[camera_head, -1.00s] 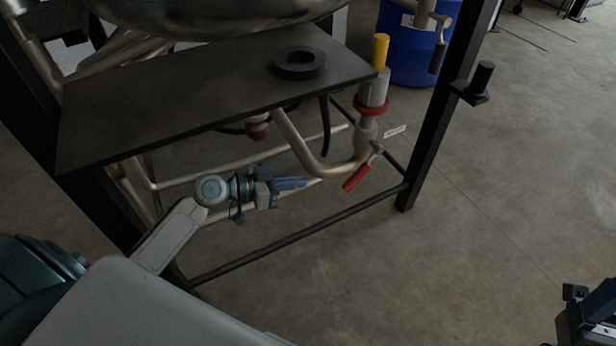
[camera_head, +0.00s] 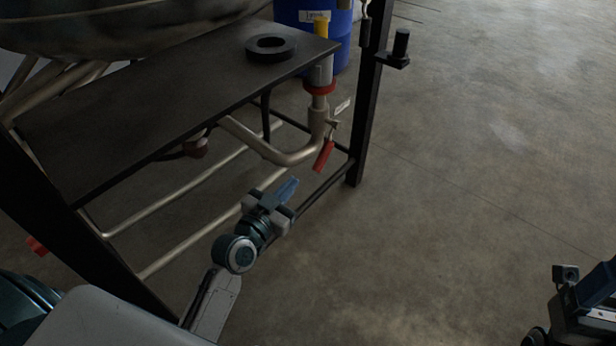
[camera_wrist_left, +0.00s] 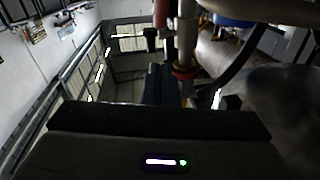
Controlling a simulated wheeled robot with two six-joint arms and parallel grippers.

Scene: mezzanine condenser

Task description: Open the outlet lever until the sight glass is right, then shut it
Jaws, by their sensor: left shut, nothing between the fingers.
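The outlet lever (camera_head: 324,156) has a red handle that hangs slanting down from the valve at the foot of a metal pipe (camera_head: 317,120). Above it are a red ring (camera_head: 319,88), a grey cylinder (camera_head: 319,72) and a yellow top (camera_head: 321,27). I cannot tell any level in a sight glass. My left gripper (camera_head: 288,188) is shut and empty, below and left of the lever, apart from it, its fingers pointing up and right. In the left wrist view a pipe with a red ring (camera_wrist_left: 184,70) stands ahead. My right gripper (camera_head: 600,284) shows partly at the right edge; its jaws are unclear.
A dark shelf (camera_head: 150,105) with a black ring (camera_head: 270,47) lies above the pipes. A black frame post (camera_head: 362,130) stands right of the lever, a blue drum (camera_head: 340,45) behind.

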